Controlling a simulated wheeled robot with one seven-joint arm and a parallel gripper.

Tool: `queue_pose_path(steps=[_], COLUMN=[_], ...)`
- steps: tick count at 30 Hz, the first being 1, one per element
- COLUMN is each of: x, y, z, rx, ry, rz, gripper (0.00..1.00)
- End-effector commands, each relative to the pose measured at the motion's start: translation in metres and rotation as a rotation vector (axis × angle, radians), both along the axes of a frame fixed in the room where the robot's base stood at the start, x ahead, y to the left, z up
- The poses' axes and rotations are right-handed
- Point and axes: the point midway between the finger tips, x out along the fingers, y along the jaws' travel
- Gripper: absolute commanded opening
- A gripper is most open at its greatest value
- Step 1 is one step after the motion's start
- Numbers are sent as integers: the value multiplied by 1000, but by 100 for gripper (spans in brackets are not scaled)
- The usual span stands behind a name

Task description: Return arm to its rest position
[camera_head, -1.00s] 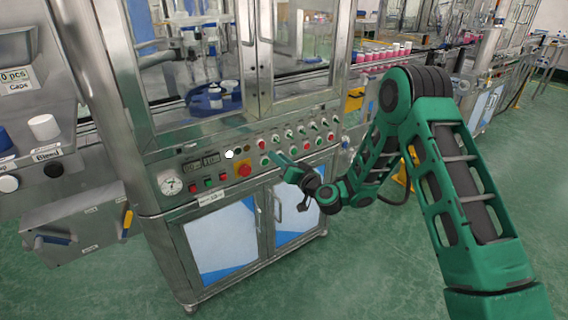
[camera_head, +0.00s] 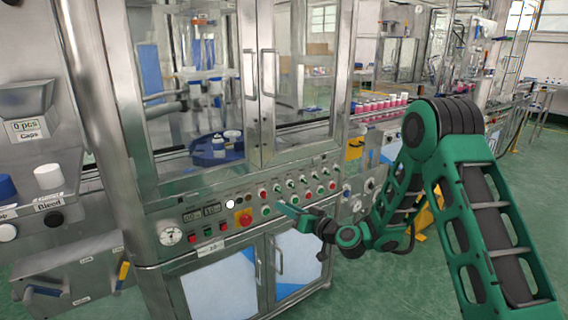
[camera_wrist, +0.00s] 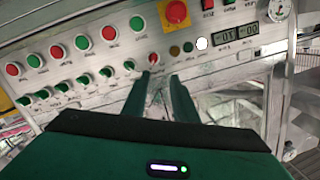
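My arm (camera_head: 400,190) reaches from the right side of the head view, bent at the elbow, towards the control panel (camera_head: 330,200) of the steel machine. My gripper (camera_head: 280,206) is in front of the panel, just right of the red emergency stop button (camera_head: 243,217). In the wrist view, my gripper (camera_wrist: 161,76) shows two green fingers with a narrow gap between them. Nothing is held between them. The panel appears upside down there, with the emergency stop (camera_wrist: 176,12) at the top. I cannot tell whether the fingertips touch the panel.
Steel-framed glass doors (camera_head: 290,75) with handles stand above the panel, and cabinet doors (camera_head: 295,262) below. A dispenser (camera_head: 40,180) with blue and white knobs is at left. A conveyor with pink-and-white cans (camera_head: 380,106) runs behind. Green floor (camera_head: 400,295) is open at front right.

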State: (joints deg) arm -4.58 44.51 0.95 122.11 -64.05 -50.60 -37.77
Motion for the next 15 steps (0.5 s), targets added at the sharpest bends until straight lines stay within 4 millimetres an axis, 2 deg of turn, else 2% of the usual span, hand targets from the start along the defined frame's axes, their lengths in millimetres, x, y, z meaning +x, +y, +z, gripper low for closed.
queue_pose_path(steps=[1, 5, 8, 11, 15], x=[-5, -22, -36, -53, -82], y=[-8, -30, -54, -83, -132], z=[11, 20, 24, 26, 28], rx=[-45, -169, -262, -352, -465], ry=[3, 55, 111, 180, 298], rz=[23, 73, 90, 92, 64], gripper=[26, 26, 26, 26, 26])
